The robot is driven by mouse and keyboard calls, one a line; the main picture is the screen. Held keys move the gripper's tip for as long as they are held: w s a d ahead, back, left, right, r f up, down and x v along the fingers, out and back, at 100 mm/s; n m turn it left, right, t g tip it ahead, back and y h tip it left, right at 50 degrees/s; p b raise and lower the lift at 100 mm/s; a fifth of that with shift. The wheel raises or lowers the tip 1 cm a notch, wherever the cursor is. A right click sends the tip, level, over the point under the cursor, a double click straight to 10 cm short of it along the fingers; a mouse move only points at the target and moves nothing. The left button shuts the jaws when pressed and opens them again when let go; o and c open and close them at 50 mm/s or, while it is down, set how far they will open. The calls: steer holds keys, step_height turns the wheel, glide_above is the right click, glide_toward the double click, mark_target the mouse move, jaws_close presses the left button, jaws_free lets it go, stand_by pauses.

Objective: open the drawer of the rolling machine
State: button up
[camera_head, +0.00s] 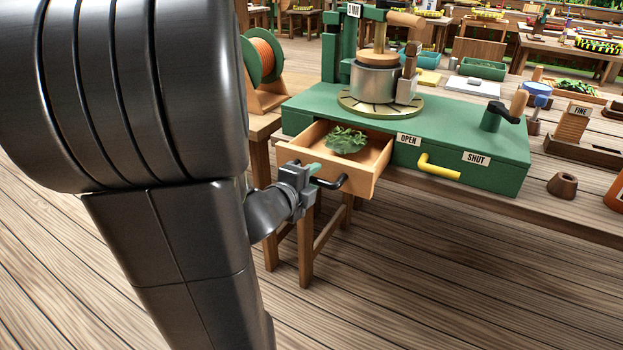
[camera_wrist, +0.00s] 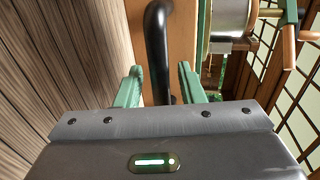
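The rolling machine (camera_head: 300,108) is a green box on a wooden table, with a metal drum (camera_head: 374,80) on top. Its wooden drawer (camera_head: 361,180) stands pulled out at the left of the front and holds dark green leaves (camera_head: 345,139). The drawer's black bar handle (camera_head: 330,183) also shows in the wrist view (camera_wrist: 157,40). My gripper (camera_head: 313,171) is at the handle. In the wrist view its green fingers (camera_wrist: 160,72) stand apart on either side of the bar, with a gap visible on both sides.
A yellow handle (camera_head: 440,169) sticks out of the machine's front, between OPEN and SHUT labels (camera_head: 477,158). An orange reel (camera_head: 262,60) stands to the left. A small brown cone (camera_head: 563,185) and a FINE block (camera_head: 573,125) are at the right. Floor in front is clear.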

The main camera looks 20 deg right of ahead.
steer(key=p+v, duration=0.3)
steer(key=v, duration=1.1)
steer(key=shift+d, duration=0.1)
steer(key=shift+w+d, duration=0.1)
stand_by(0.3)
steer(key=shift+b+x, duration=1.5)
steer(key=shift+x, duration=5.3)
steer(key=shift+w, duration=0.1)
